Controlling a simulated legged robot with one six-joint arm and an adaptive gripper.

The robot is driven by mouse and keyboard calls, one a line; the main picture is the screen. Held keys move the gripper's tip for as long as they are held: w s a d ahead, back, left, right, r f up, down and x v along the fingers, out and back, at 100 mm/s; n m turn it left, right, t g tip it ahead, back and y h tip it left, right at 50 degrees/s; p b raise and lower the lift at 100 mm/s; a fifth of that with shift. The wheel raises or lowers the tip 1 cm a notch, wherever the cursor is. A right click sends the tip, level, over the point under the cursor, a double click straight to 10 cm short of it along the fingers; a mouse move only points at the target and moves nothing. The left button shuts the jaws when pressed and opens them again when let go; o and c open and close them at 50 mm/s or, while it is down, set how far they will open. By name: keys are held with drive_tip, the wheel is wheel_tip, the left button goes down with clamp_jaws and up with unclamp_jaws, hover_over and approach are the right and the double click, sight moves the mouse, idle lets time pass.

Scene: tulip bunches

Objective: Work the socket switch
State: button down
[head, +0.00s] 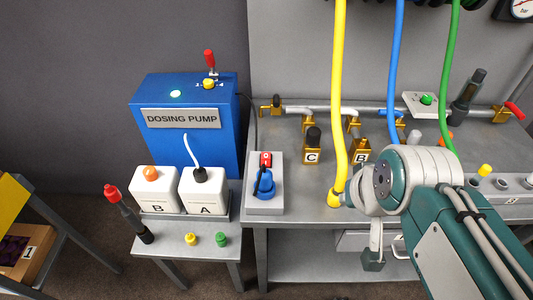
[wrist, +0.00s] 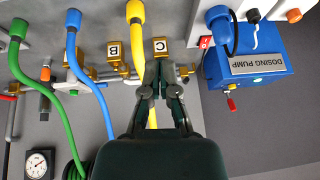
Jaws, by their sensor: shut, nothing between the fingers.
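The socket box (head: 264,197) is a grey block at the left end of the bench. Its small red switch (head: 266,159) sits at the top, above a blue plug (head: 264,185) with a dark cable. In the upside-down wrist view, the red switch (wrist: 205,42) and blue plug (wrist: 222,28) show at the upper right. My gripper (wrist: 160,64) is shut and empty, in front of the yellow hose, apart from the switch and to its left in that view. In the head view my arm is at the right, and its fingers cannot be made out clearly.
The blue dosing pump (head: 186,120) stands behind white canisters A (head: 203,192) and B (head: 154,192). A yellow hose (head: 338,90) hangs between the socket box and my arm. Brass valves C (head: 312,150) and B (head: 361,150) line the pipe behind.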

drive_tip(key=w+a+f+m+g+y, duration=0.1)
drive_tip(key=w+a+f+m+y, duration=0.15)
drive_tip(key=w+a+y, duration=0.5)
drive_tip(key=m+t, duration=0.2)
drive_tip(key=m, duration=0.7)
hover_over(268, 157)
drive_tip(key=s, duration=0.4)
drive_tip(key=shift+n+y, duration=0.25)
drive_tip(key=shift+y, duration=0.2)
drive_tip(key=f, duration=0.5)
drive_tip(key=shift+w+a, duration=0.25)
drive_tip(key=shift+a, duration=0.05)
drive_tip(key=shift+d+f, duration=0.1)
drive_tip(key=shift+d, duration=0.05)
drive_tip(key=shift+w+f, duration=0.55)
drive_tip(key=shift+f, duration=0.8)
drive_tip(key=shift+w+f, duration=0.5)
drive_tip(key=shift+f, duration=0.8)
drive_tip(key=shift+w+f, duration=0.55)
drive_tip(key=shift+f, duration=0.8)
drive_tip(key=shift+f, duration=0.1)
drive_tip(key=shift+w+d+f, duration=0.1)
drive_tip(key=shift+f, duration=0.1)
